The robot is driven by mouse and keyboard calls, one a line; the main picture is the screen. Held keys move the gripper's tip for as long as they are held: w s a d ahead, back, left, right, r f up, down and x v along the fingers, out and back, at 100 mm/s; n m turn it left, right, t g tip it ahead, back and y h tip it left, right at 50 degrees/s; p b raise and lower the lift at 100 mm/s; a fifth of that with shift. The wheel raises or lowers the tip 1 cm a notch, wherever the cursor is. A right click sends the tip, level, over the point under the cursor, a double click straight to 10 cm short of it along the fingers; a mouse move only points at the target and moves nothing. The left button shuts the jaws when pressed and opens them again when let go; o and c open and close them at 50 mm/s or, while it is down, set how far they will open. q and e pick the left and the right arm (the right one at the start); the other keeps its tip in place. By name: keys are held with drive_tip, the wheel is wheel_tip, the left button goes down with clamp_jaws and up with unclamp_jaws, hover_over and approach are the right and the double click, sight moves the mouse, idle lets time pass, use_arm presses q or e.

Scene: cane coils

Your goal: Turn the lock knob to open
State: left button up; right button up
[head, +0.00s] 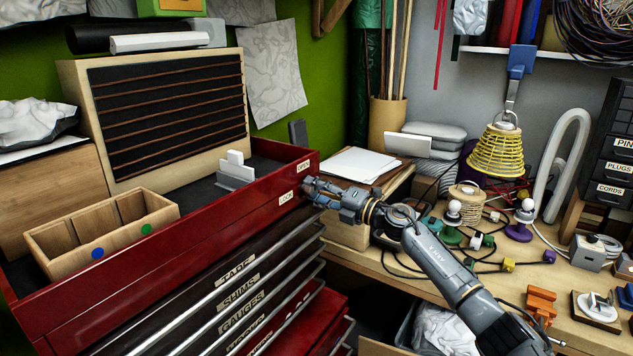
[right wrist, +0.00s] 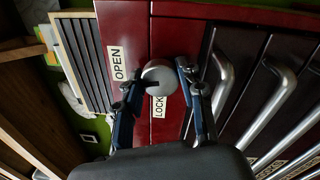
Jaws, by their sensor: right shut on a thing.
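The lock knob (right wrist: 160,75) is a round, pale grey knob on the front of the red tool chest (head: 180,243), near its right corner. It shows in the right wrist view between the two fingers of my right gripper (head: 309,188), which is shut on it. A dark notch shows at the knob's lower left. The OPEN label (right wrist: 117,63) lies left of the knob and the LOCK label (right wrist: 158,106) just below it. In the head view the gripper hides the knob. My left gripper is in neither view.
Drawers with long bar handles (head: 238,292) run below the top of the chest. A wooden divided box (head: 103,228) stands on the chest. A waste bin (head: 408,327) sits below the arm.

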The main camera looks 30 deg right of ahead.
drive_tip(key=shift+m+p, duration=0.8)
drive_tip(key=shift+m, duration=0.4)
drive_tip(key=o, duration=1.2)
